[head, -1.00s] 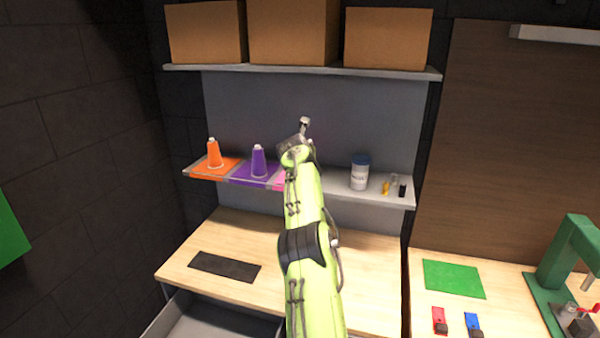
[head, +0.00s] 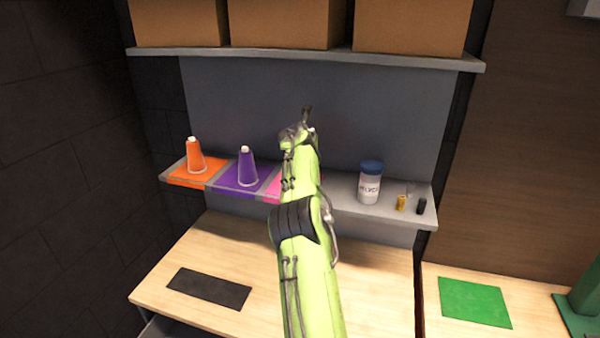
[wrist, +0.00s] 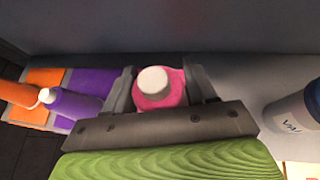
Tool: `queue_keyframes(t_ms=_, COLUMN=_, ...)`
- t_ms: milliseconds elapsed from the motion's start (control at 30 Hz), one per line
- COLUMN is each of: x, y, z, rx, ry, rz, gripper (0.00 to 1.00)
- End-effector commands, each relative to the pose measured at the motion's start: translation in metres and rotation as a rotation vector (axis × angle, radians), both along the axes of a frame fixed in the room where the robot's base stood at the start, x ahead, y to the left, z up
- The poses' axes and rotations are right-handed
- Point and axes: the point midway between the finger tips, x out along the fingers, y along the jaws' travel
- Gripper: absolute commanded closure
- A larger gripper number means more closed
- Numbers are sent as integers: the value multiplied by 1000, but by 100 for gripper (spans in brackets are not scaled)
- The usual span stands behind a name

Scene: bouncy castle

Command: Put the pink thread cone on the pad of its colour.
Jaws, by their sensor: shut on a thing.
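The pink thread cone (wrist: 174,96) shows in the wrist view with its white tip up, between the two fingers of my gripper (wrist: 160,90), which is shut on it. In the head view my own arm hides the cone and the fingers. The pink pad (head: 273,189) lies on the lower shelf, right of the purple pad (head: 229,178), and is partly hidden by my arm. The gripper is over the shelf near the pink pad. Whether the cone touches the pad cannot be told.
A purple cone (head: 247,169) stands on the purple pad. An orange cone (head: 195,158) stands on the orange pad (head: 181,177). A blue-lidded white jar (head: 370,185) and small bottles (head: 401,203) are to the right. The upper shelf (head: 300,57) with boxes is above.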

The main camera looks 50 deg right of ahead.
Motion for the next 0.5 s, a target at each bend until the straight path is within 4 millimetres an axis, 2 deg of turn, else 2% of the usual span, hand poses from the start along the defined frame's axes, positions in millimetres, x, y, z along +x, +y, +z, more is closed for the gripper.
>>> queue_keyframes(t_ms=33, x=0, y=1, z=-20, rx=3, ry=2, rz=1, gripper=83)
queue_keyframes(t_ms=300, x=1, y=1, z=-63, rx=2, ry=1, rz=2, gripper=83)
queue_keyframes(t_ms=500, x=0, y=0, z=-65, rx=-2, ry=-1, rz=1, gripper=83)
